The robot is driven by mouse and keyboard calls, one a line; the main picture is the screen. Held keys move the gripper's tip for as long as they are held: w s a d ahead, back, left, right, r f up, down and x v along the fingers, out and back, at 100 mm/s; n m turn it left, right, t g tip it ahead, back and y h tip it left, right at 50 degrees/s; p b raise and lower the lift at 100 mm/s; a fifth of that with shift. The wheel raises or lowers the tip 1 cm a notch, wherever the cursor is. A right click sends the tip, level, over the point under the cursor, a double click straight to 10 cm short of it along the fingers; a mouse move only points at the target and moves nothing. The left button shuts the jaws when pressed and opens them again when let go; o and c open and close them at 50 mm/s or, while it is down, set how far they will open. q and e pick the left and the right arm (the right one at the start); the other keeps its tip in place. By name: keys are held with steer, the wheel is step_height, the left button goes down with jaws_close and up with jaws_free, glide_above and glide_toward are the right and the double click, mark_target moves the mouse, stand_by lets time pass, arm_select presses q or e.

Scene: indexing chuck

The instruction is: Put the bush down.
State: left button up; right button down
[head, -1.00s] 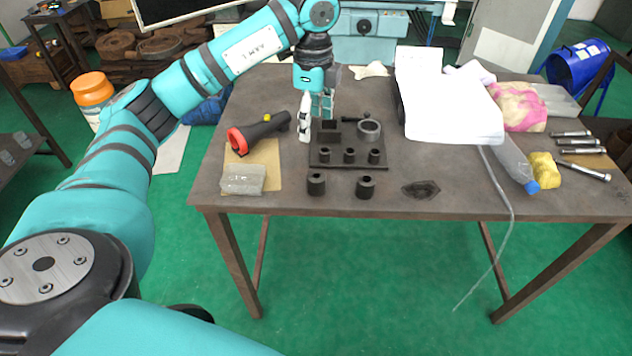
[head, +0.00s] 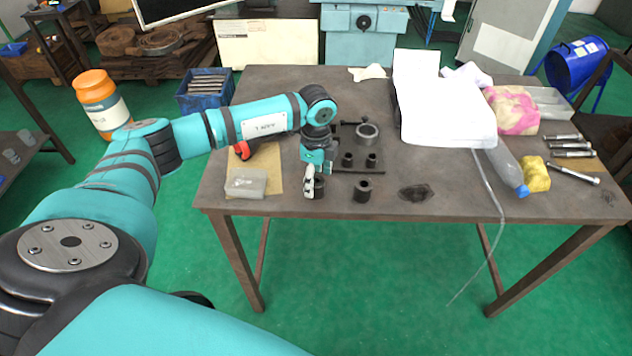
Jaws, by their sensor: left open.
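A dark bush (head: 319,187) stands near the front left of the dark plate. My left gripper (head: 312,187) is right at it, pointing down and open. A pale finger covers the bush's left side; I cannot tell whether the finger touches it. A second dark bush (head: 362,191) stands on the table to the right, apart from the gripper. The dark plate (head: 372,170) carries two visible small bushes (head: 347,160) (head: 371,160). My arm hides the plate's left part. My right gripper is not in view.
A grey ring (head: 367,134) lies behind the plate. A clear block (head: 246,183) and a red-handled tool (head: 243,150), partly behind my arm, are to the left. A dark flat patch (head: 416,193) is to the right. White paper (head: 447,115) covers the back right. The front table strip is clear.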

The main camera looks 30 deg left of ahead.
arm_select(q)
steer(key=shift+f, duration=0.65)
jaws_close()
